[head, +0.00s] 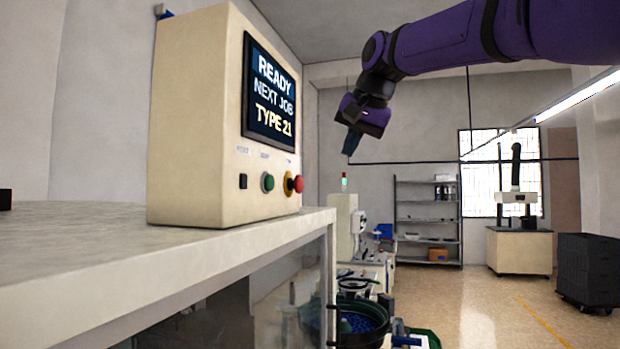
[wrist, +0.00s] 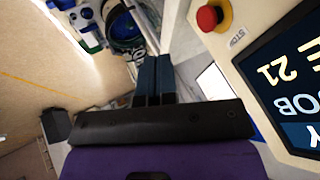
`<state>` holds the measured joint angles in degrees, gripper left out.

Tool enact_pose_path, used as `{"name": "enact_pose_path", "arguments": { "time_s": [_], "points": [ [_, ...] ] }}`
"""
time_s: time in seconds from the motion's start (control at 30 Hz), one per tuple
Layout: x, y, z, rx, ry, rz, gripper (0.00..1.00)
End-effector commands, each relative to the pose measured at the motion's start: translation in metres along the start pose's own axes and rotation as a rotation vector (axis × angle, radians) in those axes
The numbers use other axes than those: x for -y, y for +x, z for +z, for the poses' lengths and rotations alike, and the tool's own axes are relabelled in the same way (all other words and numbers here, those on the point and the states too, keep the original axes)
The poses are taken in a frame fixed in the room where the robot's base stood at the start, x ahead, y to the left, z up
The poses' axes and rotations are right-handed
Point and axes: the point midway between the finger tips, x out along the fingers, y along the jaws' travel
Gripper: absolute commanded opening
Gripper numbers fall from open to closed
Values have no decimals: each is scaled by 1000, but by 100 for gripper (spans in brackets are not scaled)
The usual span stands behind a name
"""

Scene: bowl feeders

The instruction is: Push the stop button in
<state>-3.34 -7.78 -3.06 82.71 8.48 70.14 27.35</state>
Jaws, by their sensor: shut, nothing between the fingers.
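The stop button (head: 299,184) is a red mushroom head on a yellow collar, at the lower right of the cream control box (head: 190,120). In the wrist view the red stop button (wrist: 208,17) shows at the top right, above a "STOP" label. It stands out from the panel. My gripper (head: 348,152) is shut and empty, pointing down, to the right of the box and higher than the button in the head view. In the wrist view its closed dark fingers (wrist: 153,62) are left of and below the button, apart from it.
A green button (head: 267,182) and a black switch (head: 243,181) sit left of the stop button. The screen (head: 271,95) reads "READY NEXT JOB TYPE 21". The box stands on a pale counter (head: 120,262). A bowl feeder (head: 362,318) stands beyond the counter.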

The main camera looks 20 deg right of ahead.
Motion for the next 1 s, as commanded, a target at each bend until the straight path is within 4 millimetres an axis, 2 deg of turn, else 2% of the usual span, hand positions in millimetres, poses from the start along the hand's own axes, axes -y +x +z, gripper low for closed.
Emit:
{"name": "enact_pose_path", "arguments": {
  "time_s": [0.1,0.2,0.63,0.77,1.0],
  "points": [
    [13,-1,-17,-5,28,-12,0],
    [18,-2,-22,-7,38,-17,0],
    [18,1,-23,-6,39,-18,0],
    [19,14,-23,-4,39,-17,0],
    [19,57,-23,-3,39,-16,0]
  ]
}}
